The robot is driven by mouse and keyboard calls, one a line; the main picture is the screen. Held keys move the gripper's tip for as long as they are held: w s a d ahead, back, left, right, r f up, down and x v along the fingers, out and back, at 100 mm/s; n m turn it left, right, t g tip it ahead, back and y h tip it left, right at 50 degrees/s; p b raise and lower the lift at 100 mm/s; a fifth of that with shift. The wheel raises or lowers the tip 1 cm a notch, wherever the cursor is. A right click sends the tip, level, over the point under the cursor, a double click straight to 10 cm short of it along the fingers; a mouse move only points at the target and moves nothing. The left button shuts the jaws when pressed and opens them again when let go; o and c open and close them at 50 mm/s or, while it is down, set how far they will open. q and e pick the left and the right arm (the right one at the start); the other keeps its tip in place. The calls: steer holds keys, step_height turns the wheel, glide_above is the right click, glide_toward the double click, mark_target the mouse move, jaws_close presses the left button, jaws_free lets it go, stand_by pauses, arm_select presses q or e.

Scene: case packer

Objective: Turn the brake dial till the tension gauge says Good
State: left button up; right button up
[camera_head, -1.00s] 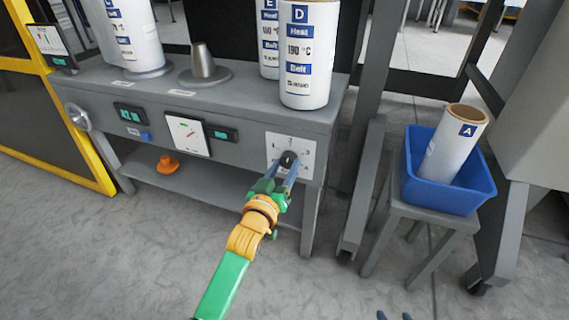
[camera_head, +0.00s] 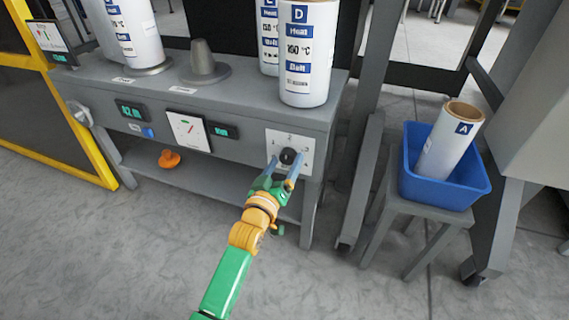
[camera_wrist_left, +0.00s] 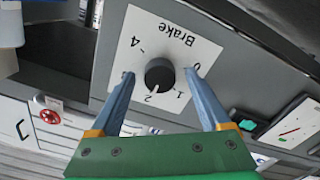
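The brake dial (camera_head: 288,156) is a black round knob on a white square plate on the front of the grey bench. In the left wrist view the dial (camera_wrist_left: 160,74) carries a white mark that points close to the 2 on the "Brake" scale. My left gripper (camera_head: 283,160) is open, with one blue finger on each side of the dial. In the wrist view its fingertips (camera_wrist_left: 158,74) show a gap to the knob on both sides. The tension gauge (camera_head: 188,131) is a white panel left of the dial; its reading is too small to tell. My right gripper is not in view.
White rolls (camera_head: 305,60) and a grey cone (camera_head: 203,62) stand on the bench top (camera_head: 235,98). An orange object (camera_head: 169,158) lies on the lower shelf. At right, a blue bin (camera_head: 445,184) with roll A (camera_head: 449,140) sits on a grey stool (camera_head: 425,211).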

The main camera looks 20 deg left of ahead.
arm_select(q)
steer(key=shift+s, duration=0.15)
steer(key=s+p, duration=0.2)
steer(key=s, duration=0.5)
steer(key=shift+p, duration=0.4)
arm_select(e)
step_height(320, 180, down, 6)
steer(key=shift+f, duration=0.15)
arm_select(q)
steer(key=shift+a, duration=0.1)
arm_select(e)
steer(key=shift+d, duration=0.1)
